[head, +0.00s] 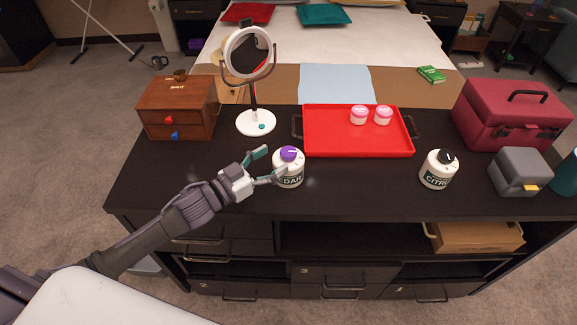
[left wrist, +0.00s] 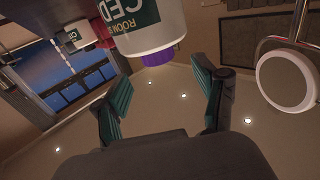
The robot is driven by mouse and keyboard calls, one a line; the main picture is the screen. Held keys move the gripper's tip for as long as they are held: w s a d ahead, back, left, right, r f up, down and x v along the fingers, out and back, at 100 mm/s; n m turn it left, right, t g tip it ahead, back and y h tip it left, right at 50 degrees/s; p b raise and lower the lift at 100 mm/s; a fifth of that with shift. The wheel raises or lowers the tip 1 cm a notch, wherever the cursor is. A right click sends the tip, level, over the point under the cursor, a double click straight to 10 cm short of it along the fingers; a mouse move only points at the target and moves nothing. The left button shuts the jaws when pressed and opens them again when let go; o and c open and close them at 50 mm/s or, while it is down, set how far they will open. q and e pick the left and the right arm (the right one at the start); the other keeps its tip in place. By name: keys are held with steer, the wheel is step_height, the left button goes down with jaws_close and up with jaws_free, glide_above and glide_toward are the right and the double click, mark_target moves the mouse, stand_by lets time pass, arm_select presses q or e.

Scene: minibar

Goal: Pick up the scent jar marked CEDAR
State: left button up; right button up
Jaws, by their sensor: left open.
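The CEDAR jar (head: 291,178) is white with a dark label, partly hidden, and a purple lid. It stands upright near the front edge of the dark counter. My left gripper (head: 275,161) is open at the jar's left side, one finger overlapping the jar's edge in the head view. In the left wrist view, the jar (left wrist: 152,36) appears inverted at the top, its purple lid toward the gap between the open fingers (left wrist: 160,75). The fingers are not closed on it; whether one touches it I cannot tell. My right gripper is not in view.
A white CITRUS jar (head: 436,170) with a black lid stands to the right. Behind are a red tray (head: 340,145) with two pink-lidded jars, a ring-light mirror (head: 256,123) and a wooden box (head: 175,110). A grey box (head: 520,170) and maroon case (head: 500,115) stand right.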

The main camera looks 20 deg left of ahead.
mark_target(282, 156)
arm_select(q)
steer(key=x, duration=0.6)
steer(key=shift+s+f+p, duration=0.1)
steer(key=shift+f+p, duration=0.15)
steer(key=shift+p, duration=0.1)
jaws_close()
